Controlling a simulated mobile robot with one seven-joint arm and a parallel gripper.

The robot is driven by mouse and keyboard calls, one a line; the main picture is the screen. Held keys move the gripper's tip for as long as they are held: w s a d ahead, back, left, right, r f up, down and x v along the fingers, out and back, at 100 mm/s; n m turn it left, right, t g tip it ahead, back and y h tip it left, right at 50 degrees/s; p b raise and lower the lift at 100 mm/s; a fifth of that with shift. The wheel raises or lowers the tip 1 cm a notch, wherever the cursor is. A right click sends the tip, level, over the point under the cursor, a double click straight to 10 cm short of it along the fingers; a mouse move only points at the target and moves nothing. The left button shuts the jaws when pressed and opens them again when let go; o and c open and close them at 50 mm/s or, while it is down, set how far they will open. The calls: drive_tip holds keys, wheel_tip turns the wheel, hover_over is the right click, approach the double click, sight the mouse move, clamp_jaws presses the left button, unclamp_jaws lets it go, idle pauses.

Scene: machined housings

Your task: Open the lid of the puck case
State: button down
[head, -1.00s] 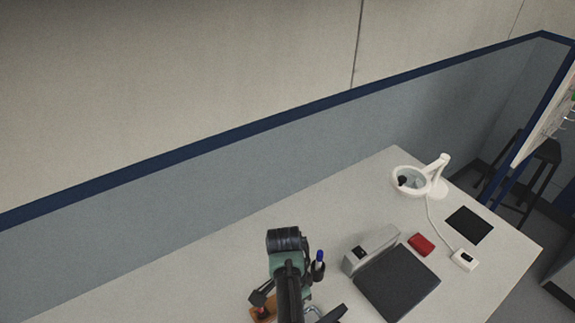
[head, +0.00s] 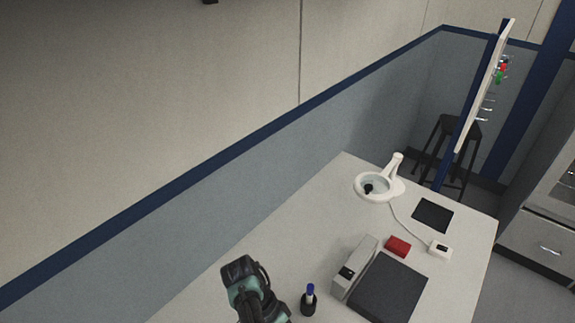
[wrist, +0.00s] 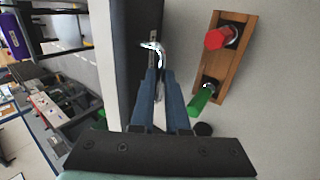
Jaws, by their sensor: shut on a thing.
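My gripper (wrist: 160,76) shows in the wrist view, its two blue fingers close together on a shiny, curved metal piece (wrist: 156,48). The piece lies over the dark slab; its full shape is hidden by the fingers. No thing is plainly marked as the puck case. A small red box (head: 398,246) sits on the table in the head view, beyond the dark slab (head: 387,290), and looks shut. I cannot tell whether it is the puck case. My gripper is outside the head view.
A wooden rack (wrist: 226,66) with a red and a green piece stands right of my fingers. A grey instrument (head: 354,268), a pen holder (head: 308,303), a white magnifier lamp (head: 380,187), a white device (head: 440,249) and a black pad (head: 433,215) share the table (head: 322,215).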

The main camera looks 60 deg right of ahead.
drive_tip(key=shift+s+a+f, duration=0.15)
drive_tip(key=shift+s, duration=0.2)
drive_tip(key=c, duration=0.9)
unclamp_jaws()
drive_tip(key=shift+w, duration=0.25)
drive_tip(key=p+v, duration=0.2)
drive_tip(key=v, duration=1.1)
